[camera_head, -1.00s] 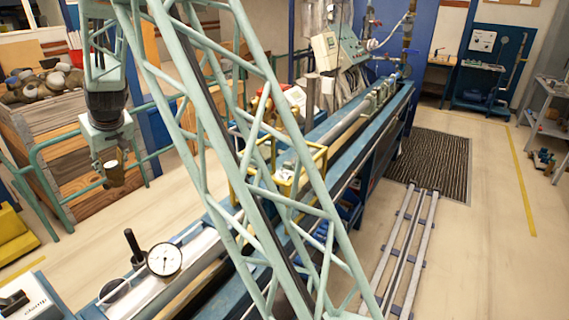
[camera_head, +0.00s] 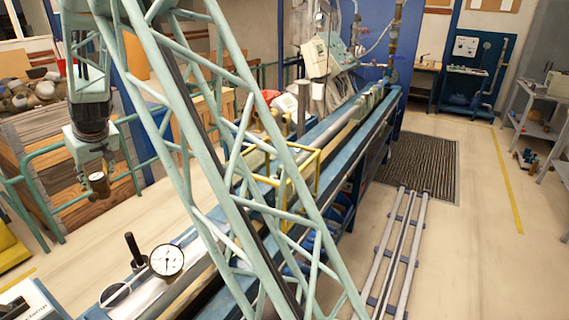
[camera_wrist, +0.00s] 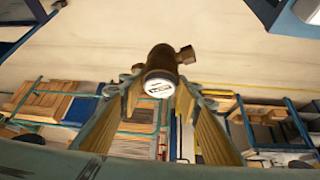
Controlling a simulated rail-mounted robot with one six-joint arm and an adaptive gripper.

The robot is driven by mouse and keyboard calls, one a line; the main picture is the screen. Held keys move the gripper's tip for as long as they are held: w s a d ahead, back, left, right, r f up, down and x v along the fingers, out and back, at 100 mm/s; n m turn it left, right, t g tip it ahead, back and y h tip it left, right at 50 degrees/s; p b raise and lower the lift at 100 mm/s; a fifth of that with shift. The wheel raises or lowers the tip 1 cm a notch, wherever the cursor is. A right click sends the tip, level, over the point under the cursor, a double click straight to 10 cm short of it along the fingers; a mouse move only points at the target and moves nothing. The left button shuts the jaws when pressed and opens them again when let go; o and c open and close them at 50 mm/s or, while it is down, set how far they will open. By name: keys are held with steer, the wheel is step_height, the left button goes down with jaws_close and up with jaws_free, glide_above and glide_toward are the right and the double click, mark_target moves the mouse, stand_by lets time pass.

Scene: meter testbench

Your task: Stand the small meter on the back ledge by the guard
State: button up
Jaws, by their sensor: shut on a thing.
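The small meter (camera_head: 98,183) is a brown brass body hanging under my gripper (camera_head: 97,168) at the left, in the air. In the wrist view the meter (camera_wrist: 161,70) shows its round white face and a side stub, between the two fingers of my gripper (camera_wrist: 160,95), which is shut on it. The guard (camera_head: 285,178) is a yellow tube frame on the long blue bench (camera_head: 362,130), to the right of my gripper and well apart from it. My green lattice arm partly hides the guard and the bench top around it; I cannot clearly make out the back ledge.
A round white dial gauge (camera_head: 166,261) and a black upright handle (camera_head: 134,249) stand at the bench's near end. Green railings (camera_head: 62,150) and a wooden crate (camera_head: 50,135) of meters stand behind my gripper. Floor rails (camera_head: 400,250) and open floor lie right.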

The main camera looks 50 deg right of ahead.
steer(key=s+d+f+m+h, duration=0.1)
steer(key=d+m, duration=0.1)
steer(key=d, duration=1.9)
steer(key=s+d+f+m+h, duration=0.1)
steer(key=s+d, duration=0.1)
steer(key=d, duration=1.8)
steer(key=s+d+m, duration=0.1)
steer(key=s+d, duration=0.5)
steer(key=d, duration=0.5)
steer(key=s+d+f+b, duration=0.1)
steer(key=s+d, duration=0.5)
steer(key=d, duration=0.6)
steer(key=s+d+f+m+h, duration=0.1)
steer(key=s+d, duration=0.5)
steer(key=d, duration=0.6)
steer(key=shift+m+g, duration=0.3)
steer(key=shift+g, duration=0.1)
steer(key=shift+s, duration=0.1)
steer(key=shift+f+b, duration=0.55)
steer(key=shift+f, duration=1.95)
steer(key=shift+f+b, duration=0.35)
steer(key=shift+f, duration=2.15)
